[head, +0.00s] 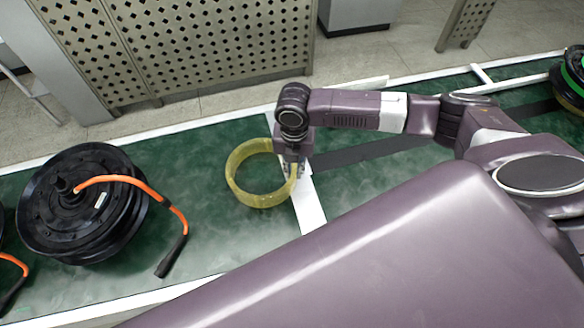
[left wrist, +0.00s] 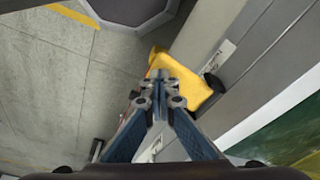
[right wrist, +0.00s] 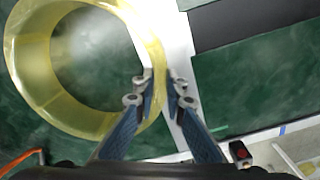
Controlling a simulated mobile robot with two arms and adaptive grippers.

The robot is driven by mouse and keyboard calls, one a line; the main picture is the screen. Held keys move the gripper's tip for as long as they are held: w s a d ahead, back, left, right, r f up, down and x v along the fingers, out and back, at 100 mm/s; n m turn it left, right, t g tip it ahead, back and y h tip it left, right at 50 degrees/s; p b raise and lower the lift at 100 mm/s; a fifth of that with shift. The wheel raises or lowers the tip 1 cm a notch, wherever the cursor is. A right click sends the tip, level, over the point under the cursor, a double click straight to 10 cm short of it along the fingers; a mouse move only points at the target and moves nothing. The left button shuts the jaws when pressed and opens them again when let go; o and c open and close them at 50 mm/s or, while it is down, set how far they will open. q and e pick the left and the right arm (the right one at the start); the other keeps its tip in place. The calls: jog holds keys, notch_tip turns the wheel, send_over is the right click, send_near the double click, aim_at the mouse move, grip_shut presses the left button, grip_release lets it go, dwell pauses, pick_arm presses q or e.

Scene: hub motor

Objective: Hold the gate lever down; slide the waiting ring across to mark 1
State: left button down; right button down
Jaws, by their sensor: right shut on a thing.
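The ring is a translucent yellow band (head: 232,182) on the green work surface, left of a white cross strip (head: 312,208). My right gripper (head: 294,172) points down and is shut on the ring's right wall. In the right wrist view the ring (right wrist: 30,75) fills the upper left and its wall passes between my right fingers (right wrist: 163,82). In the left wrist view my left gripper (left wrist: 160,85) has its fingertips together, in front of a yellow part with a black knob (left wrist: 190,98). This may be the gate lever; contact is unclear. My left gripper is outside the head view.
A black hub motor (head: 75,215) with an orange cable lies left of the ring. Another motor with a green band (head: 570,82) is at the far right. A dark strip (head: 375,150) runs right of the white strip. Green surface between motor and ring is clear.

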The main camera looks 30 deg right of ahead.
jog(key=shift+s+d, duration=0.25)
jog(key=shift+d, duration=0.95)
jog(key=shift+s+d, duration=0.15)
jog(key=shift+d, duration=0.6)
jog(key=shift+s+d, duration=0.15)
jog(key=shift+d, duration=0.55)
jog(key=shift+s+d, duration=0.15)
jog(key=shift+d, duration=0.6)
jog(key=shift+s+d, duration=0.15)
jog(key=shift+d, duration=0.6)
jog(key=shift+s+d, duration=0.15)
jog(key=shift+d, duration=0.6)
jog(key=shift+s+d, duration=0.15)
jog(key=shift+d, duration=0.55)
jog(key=shift+d, duration=0.15)
jog(key=shift+s+d, duration=0.15)
jog(key=shift+d, duration=0.55)
jog(key=shift+s+d, duration=0.15)
jog(key=shift+d, duration=0.5)
